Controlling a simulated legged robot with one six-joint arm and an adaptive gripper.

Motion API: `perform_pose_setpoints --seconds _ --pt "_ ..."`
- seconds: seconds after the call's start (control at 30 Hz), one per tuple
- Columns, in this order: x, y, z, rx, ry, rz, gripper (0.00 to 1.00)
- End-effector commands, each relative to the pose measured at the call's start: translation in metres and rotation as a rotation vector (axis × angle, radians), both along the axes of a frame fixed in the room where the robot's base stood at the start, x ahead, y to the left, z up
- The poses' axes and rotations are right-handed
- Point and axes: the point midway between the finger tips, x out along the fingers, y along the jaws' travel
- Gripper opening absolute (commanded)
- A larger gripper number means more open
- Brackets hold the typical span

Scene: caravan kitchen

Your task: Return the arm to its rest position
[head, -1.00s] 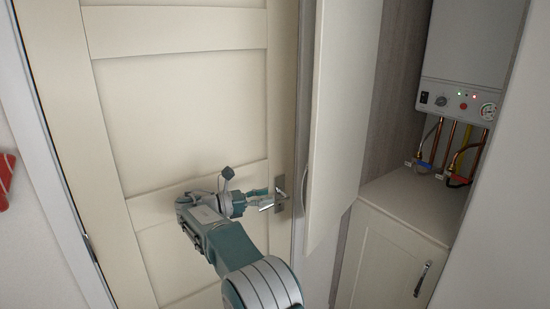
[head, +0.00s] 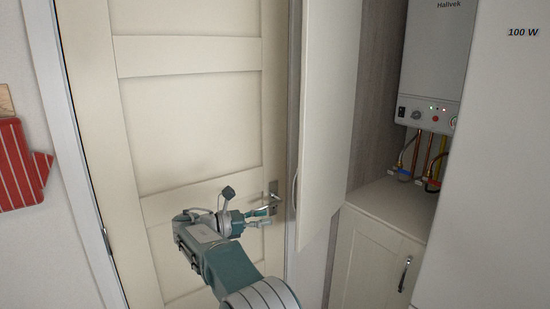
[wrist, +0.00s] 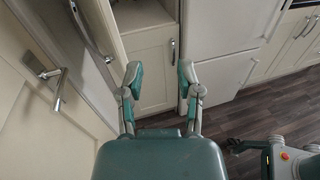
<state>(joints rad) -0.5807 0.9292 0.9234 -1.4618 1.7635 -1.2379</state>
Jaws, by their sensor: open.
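My arm reaches up from the bottom of the head view, with my gripper (head: 266,215) at its end, close to the lever handle (head: 270,201) of the cream door (head: 190,120). In the wrist view my gripper (wrist: 160,82) has its two fingers spread wide with nothing between them. There the door handle (wrist: 50,78) is well to the left of the fingers, apart from them. Whether the gripper touches the handle cannot be told from the head view alone, but the wrist view shows a gap.
A tall cabinet door (head: 325,110) stands open right of the cream door. Behind it are a boiler (head: 432,70) and a lower cupboard (head: 370,262). A red striped mitt (head: 20,165) hangs at left. Dark wood floor (wrist: 240,125) shows free room in the wrist view.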

Motion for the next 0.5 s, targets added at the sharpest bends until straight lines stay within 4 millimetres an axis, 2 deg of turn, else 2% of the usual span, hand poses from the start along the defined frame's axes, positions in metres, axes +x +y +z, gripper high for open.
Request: perform_pose_setpoints --seconds 0.27,0.5 --pt "-0.008 -0.030 0.017 0.116 -0.031 -0.017 0.45" --pt "-0.026 -0.070 0.035 0.285 -0.085 -0.055 0.45"
